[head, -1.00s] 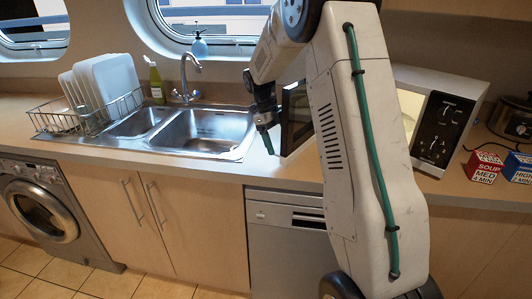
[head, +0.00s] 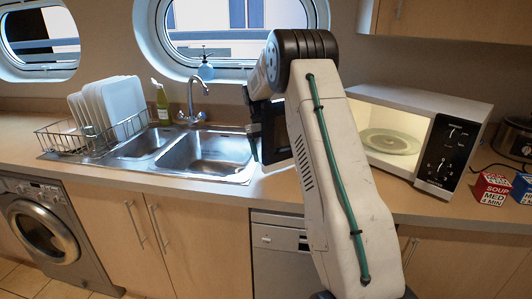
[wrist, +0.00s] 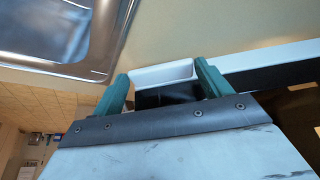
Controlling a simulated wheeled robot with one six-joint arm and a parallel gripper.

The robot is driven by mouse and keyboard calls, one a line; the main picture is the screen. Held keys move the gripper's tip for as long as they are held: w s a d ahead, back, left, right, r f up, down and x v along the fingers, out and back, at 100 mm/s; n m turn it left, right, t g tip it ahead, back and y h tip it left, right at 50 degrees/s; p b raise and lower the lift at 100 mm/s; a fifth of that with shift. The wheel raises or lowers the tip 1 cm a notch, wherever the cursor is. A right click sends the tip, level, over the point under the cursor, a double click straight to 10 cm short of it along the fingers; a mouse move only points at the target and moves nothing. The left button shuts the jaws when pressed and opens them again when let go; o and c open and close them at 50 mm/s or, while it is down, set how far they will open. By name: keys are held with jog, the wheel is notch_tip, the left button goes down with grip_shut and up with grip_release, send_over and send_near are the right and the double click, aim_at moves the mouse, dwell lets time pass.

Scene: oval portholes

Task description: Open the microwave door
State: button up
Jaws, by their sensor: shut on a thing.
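The white microwave (head: 420,145) stands on the counter at the right in the head view. Its lit cavity is open and shows a round glass plate (head: 390,141). The dark door (head: 272,132) is swung far out to the left, partly hidden behind my arm. My gripper (wrist: 162,82) has its green fingers on either side of the white door handle (wrist: 160,73) in the wrist view, closed on it. One green finger shows beside the door in the head view (head: 253,147). The door's white edge and black panel (wrist: 280,75) run right in the wrist view.
The steel sink (head: 208,152) with a tap lies just left of the door. A dish rack (head: 90,135) with white plates stands further left. Soup boxes (head: 492,189) and a dark appliance (head: 515,140) are right of the microwave. Cupboards and a dishwasher (head: 280,245) are below.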

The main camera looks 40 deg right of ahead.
jog(key=o, duration=1.4)
jog(key=v, duration=0.7)
jog(key=shift+w+d+r, duration=0.1)
jog(key=shift+r, duration=0.2)
